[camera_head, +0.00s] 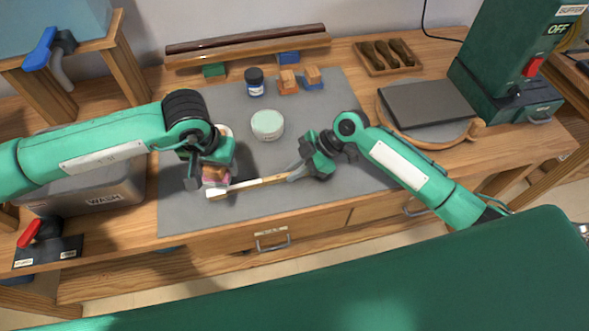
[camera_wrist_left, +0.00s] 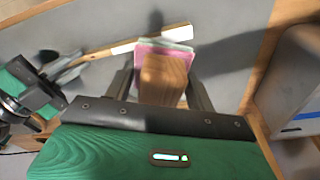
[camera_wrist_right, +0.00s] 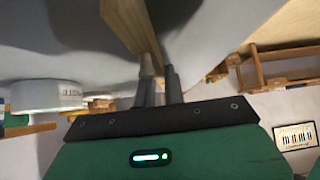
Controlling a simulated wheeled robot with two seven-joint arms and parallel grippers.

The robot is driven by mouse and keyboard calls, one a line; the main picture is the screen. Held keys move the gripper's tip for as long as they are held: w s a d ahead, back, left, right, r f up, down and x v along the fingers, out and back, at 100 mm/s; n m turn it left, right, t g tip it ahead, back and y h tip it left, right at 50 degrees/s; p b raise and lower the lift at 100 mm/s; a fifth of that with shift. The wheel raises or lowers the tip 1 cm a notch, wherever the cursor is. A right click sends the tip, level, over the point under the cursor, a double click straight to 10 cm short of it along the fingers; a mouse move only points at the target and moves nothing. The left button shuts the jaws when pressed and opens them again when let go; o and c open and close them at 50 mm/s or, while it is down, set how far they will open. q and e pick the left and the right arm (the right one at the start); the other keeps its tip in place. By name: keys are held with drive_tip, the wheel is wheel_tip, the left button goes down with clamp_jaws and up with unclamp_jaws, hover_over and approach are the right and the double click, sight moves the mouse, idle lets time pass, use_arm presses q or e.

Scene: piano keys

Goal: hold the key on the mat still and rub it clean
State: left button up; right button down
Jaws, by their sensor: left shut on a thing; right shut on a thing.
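The piano key (camera_head: 262,183), a long pale wooden bar with a whitish front end, lies at the front of the grey mat (camera_head: 345,180). My right gripper (camera_head: 297,174) is shut on its right end; the key also shows in the right wrist view (camera_wrist_right: 128,22). My left gripper (camera_head: 208,184) is shut on a wooden block (camera_wrist_left: 164,76) with a pink and pale green pad (camera_wrist_left: 160,50) under it. The pad is at the key's white end, which shows on both sides of it in the left wrist view (camera_wrist_left: 122,48). Whether it presses on the key is unclear.
A pale green tub (camera_head: 267,125), a dark blue jar (camera_head: 254,82) and small wooden blocks (camera_head: 289,82) stand further back on the mat. A wash basin (camera_head: 120,190) is at left; a round stand with a dark plate (camera_head: 428,103) and a buffer machine (camera_head: 520,60) are at right.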

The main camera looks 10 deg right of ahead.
drive_tip(key=c, duration=1.4)
unclamp_jaws()
